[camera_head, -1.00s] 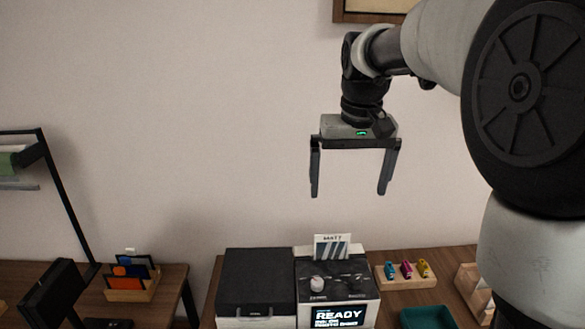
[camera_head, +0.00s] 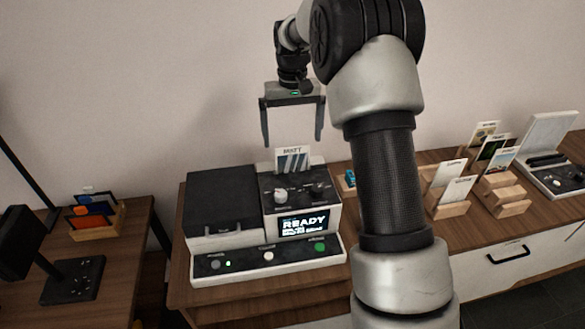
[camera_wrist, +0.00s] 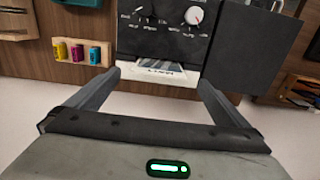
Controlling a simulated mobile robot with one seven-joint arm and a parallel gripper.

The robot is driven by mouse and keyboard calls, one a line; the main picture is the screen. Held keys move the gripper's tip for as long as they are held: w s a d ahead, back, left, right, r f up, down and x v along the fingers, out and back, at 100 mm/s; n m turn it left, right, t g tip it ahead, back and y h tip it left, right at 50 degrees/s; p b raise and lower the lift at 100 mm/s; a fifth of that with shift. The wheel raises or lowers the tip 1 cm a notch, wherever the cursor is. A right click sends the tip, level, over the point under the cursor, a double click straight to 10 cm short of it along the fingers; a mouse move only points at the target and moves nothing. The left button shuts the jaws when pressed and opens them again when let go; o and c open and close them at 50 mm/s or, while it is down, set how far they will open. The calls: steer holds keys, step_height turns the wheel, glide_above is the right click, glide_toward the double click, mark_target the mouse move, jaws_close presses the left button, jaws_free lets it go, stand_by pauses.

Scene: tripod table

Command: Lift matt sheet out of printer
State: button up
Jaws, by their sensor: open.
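The matt sheet (camera_head: 291,160) stands upright in the slot at the back of the printer (camera_head: 215,205), its top edge labelled MATT. The printer's screen reads READY. My gripper (camera_head: 293,142) is open and empty, its two fingers pointing down just above and behind the sheet's top. In the wrist view the sheet (camera_wrist: 158,74) shows between the fingertips of my gripper (camera_wrist: 157,82), near the printer's dial panel (camera_wrist: 165,30). The fingers look apart from the sheet. The sheet's lower part is hidden in the printer.
A wooden holder with small coloured items (camera_wrist: 78,52) is beside the printer. Card stands (camera_head: 450,205) and an open-lidded device (camera_head: 550,165) are farther right. A side table with a file holder (camera_head: 95,222) and a black lamp-like stand (camera_head: 70,280) is at left.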

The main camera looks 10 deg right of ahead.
mark_target(293, 155)
step_height(293, 155, down, 8)
steer(key=shift+r, duration=0.15)
stand_by(0.3)
steer(key=c, duration=1.2)
steer(key=shift+r, duration=0.1)
